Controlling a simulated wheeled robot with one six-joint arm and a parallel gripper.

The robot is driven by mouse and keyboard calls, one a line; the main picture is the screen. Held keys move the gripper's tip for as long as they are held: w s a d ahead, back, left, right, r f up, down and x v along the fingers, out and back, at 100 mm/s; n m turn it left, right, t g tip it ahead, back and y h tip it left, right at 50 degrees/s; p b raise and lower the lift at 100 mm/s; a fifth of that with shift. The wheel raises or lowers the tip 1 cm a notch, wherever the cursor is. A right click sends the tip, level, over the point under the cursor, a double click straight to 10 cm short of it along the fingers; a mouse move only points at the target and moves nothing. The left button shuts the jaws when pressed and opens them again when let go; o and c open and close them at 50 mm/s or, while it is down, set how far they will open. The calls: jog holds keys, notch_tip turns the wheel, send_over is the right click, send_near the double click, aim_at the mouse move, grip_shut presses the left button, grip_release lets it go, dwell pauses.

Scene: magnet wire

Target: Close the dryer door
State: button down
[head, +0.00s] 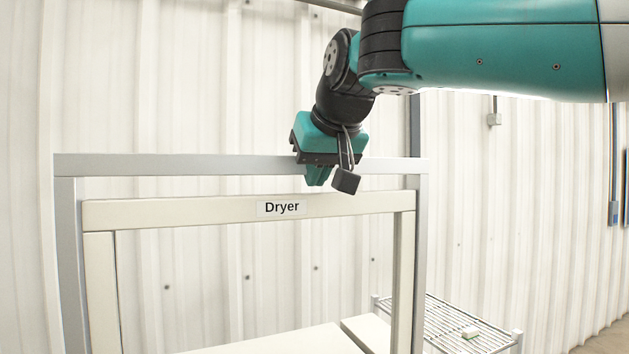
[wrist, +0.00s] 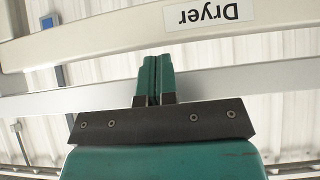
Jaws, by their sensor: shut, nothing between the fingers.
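The dryer door (head: 180,212) is a cream frame with a "Dryer" label (head: 282,207) on its top rail. It stands inside a silver metal frame (head: 130,164), its rail a little below the silver top bar. My gripper (head: 318,178) is over that top bar, right of the label, pointing down with its fingers together and empty. In the wrist view, the shut teal fingers (wrist: 154,62) reach across the silver bar (wrist: 230,82) towards the door rail (wrist: 100,35), where the label (wrist: 210,14) appears upside down. I cannot tell whether the fingertips touch the rail.
A pale flat surface (head: 275,340) shows through the door frame. A corrugated white wall (head: 520,200) is behind. The space right of the frame is clear at mid height.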

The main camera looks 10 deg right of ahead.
jog(key=shift+f, duration=0.5)
notch_tip(320, 180, down, 44)
jog(key=b, duration=3.4)
jog(key=shift+f, duration=0.15)
